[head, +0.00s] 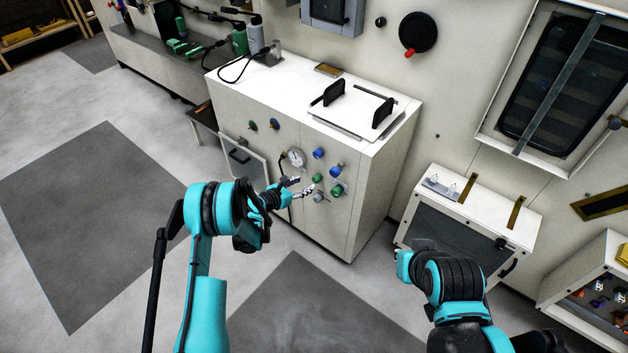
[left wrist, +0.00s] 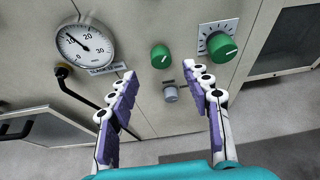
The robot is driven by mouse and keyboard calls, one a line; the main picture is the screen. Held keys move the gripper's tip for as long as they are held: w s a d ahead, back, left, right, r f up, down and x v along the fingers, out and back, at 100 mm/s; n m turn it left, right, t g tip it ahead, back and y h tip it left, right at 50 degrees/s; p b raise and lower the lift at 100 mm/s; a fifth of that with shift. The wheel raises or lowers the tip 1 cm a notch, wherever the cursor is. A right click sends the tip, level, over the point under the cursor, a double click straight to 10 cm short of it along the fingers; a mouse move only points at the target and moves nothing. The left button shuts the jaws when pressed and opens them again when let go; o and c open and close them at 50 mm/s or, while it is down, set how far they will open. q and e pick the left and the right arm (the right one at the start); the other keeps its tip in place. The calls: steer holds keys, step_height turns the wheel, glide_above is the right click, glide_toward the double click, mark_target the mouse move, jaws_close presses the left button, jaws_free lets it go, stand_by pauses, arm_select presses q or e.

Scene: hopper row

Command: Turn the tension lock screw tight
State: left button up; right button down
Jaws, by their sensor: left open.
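A small grey screw knob (left wrist: 171,94), which looks like the tension lock screw, sits on the cabinet front below a small plate. In the head view the grey knob (head: 318,198) is low in the cluster of knobs. My left gripper (head: 300,187) is at the cabinet front beside the knobs. In the left wrist view my left gripper (left wrist: 161,75) is open and empty, its two purple-padded fingers on either side of the knob in the picture. I cannot tell whether they touch it. My right gripper (head: 401,258) is low at right, its fingers mostly hidden.
A green knob (left wrist: 160,56) and a larger green dial knob (left wrist: 221,46) sit above the grey one. A round gauge (left wrist: 84,46) is at left, with a black hose below it. Blue knobs (head: 319,153) are higher on the cabinet (head: 375,200). An open flap (head: 243,160) is at left.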

mark_target(315, 180)
arm_select(q)
steer(key=x, duration=0.2)
steer(key=b+x, duration=0.1)
steer(key=x, duration=0.1)
steer(key=b+x, duration=0.1)
steer(key=x, duration=0.2)
steer(key=shift+s+f, duration=0.2)
steer(key=shift+f, duration=0.05)
steer(key=shift+w+d+f+b, duration=0.1)
steer(key=shift+w+d+b, duration=0.25)
steer(key=shift+w, duration=0.1)
jaws_close()
